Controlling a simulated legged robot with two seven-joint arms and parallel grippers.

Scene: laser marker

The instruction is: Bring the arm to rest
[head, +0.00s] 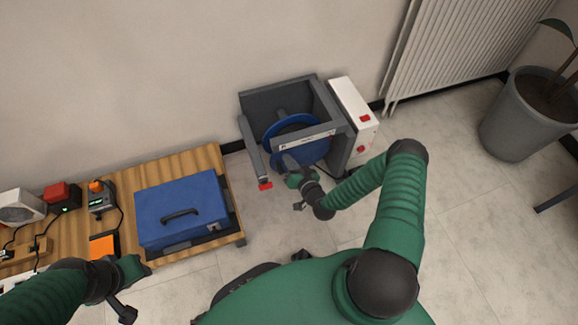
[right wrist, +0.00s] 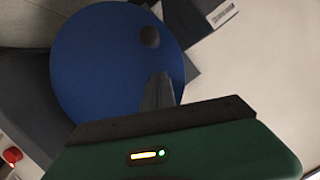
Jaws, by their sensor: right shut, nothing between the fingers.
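The laser marker (head: 283,97) is a grey open-fronted machine against the wall, with a round blue plate (head: 312,149) in its opening and a white control box (head: 352,112) on its right side. My right gripper (head: 287,162) is at the front of the machine, close to the blue plate. In the right wrist view, the shut, empty fingers (right wrist: 158,92) appear in front of the blue disc (right wrist: 105,65); contact cannot be told. My left arm reaches in at the lower left, with its gripper (head: 132,312) low beside the table; its fingers are not clear.
A wooden table (head: 222,165) at left holds a blue case (head: 182,210), an orange pad (head: 104,246), a black device with an orange knob (head: 98,197) and a red-topped box (head: 60,196). A plant pot (head: 520,120) stands at right.

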